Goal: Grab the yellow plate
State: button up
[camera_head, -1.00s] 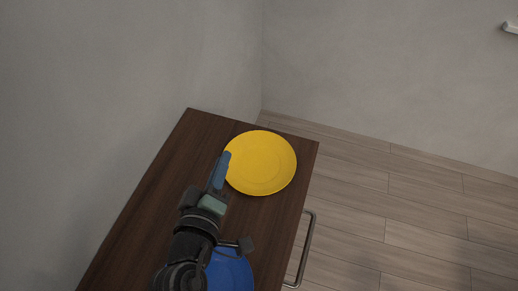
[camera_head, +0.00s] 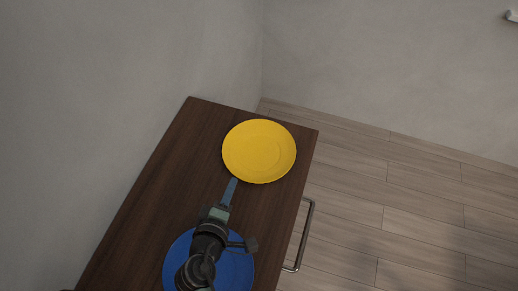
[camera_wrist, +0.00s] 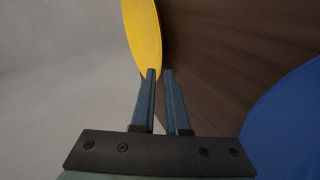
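The yellow plate (camera_head: 262,148) lies flat near the far end of the dark wooden cabinet top (camera_head: 165,195). My gripper (camera_head: 235,181) points at its near left edge, the fingertips at or very close to the rim. In the wrist view, the two blue fingers of my gripper (camera_wrist: 160,72) stand apart with a narrow gap. The yellow plate (camera_wrist: 146,32) shows past the fingertips, its rim reaching down toward the gap. I cannot tell whether the rim is between the fingers or touching them.
A blue plate (camera_head: 240,272) lies on the cabinet top under my wrist and shows at right in the wrist view (camera_wrist: 292,122). A metal handle (camera_head: 302,240) sticks out on the cabinet's right side. A grey wall (camera_head: 110,80) stands left; open wooden floor (camera_head: 410,220) is right.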

aim_at(237, 175)
jog(key=shift+x, duration=2.35)
jog(key=shift+r, duration=0.1)
grip_shut()
jog(key=shift+r, duration=0.15)
